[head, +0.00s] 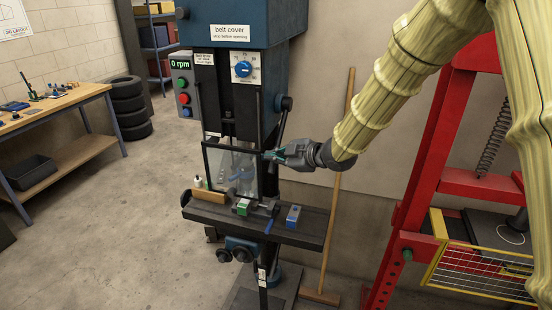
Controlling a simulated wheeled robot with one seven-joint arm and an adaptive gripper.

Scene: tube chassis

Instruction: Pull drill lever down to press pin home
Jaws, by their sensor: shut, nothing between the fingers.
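The drill press (247,120) stands in the middle, with a blue head and a dark column. My gripper (268,155) is shut and empty. It is at the lower end of the lever, beside the clear guard (222,165); I cannot tell whether it touches either. A small vise with a green block (242,207) sits on the drill table (205,212). I cannot make out the pin.
A blue box (293,214) and small items lie on the drill table. A broom (335,200) leans on the wall behind my arm. A red press frame (428,160) with a yellow guard stands at right. A workbench (60,104) and tyres (128,105) are at left; the floor between is clear.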

